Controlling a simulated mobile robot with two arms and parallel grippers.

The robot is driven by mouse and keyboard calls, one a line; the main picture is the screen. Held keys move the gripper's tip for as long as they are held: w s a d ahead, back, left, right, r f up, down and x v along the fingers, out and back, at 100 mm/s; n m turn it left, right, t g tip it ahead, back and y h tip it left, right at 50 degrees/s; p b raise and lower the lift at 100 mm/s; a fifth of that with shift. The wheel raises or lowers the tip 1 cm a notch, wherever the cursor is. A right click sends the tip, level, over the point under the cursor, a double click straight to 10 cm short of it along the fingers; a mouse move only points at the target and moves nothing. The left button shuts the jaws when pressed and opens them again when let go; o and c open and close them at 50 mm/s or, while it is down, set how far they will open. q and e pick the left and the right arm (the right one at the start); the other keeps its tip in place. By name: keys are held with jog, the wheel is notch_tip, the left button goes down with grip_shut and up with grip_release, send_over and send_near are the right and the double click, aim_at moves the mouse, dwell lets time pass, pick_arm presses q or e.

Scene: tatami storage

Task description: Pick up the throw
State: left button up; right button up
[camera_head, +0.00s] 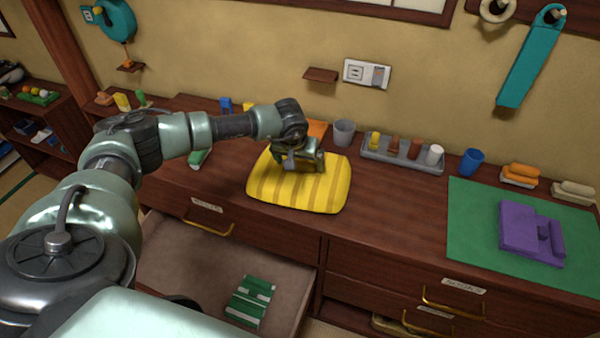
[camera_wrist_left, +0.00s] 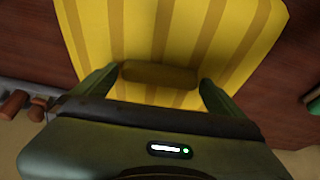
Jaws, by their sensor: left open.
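The throw (camera_head: 328,188), a yellow folded cloth with darker stripes, lies on the dresser top in the middle of the head view. In the wrist view the throw (camera_wrist_left: 215,25) fills the upper middle and has a raised, darker yellow bar (camera_wrist_left: 160,75) on it. My left gripper (camera_head: 303,166) is over the throw's upper part, pointing down. In the wrist view my left gripper (camera_wrist_left: 157,80) is open, with one finger on each side of the bar and visible gaps. Whether the fingertips touch the cloth I cannot tell. My right gripper is not in view.
An open drawer (camera_head: 190,265) holding a green striped item (camera_head: 250,300) juts out in front. Behind stand a grey cup (camera_head: 344,132) and a grey tray (camera_head: 402,162) of small items. A blue cup (camera_head: 471,162) and a purple folded item (camera_head: 530,235) on a green mat (camera_head: 470,225) are right.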

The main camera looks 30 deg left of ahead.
pick_arm(q)
jog(key=c, duration=1.4)
jog(key=shift+r, duration=0.1)
jog(key=c, duration=0.4)
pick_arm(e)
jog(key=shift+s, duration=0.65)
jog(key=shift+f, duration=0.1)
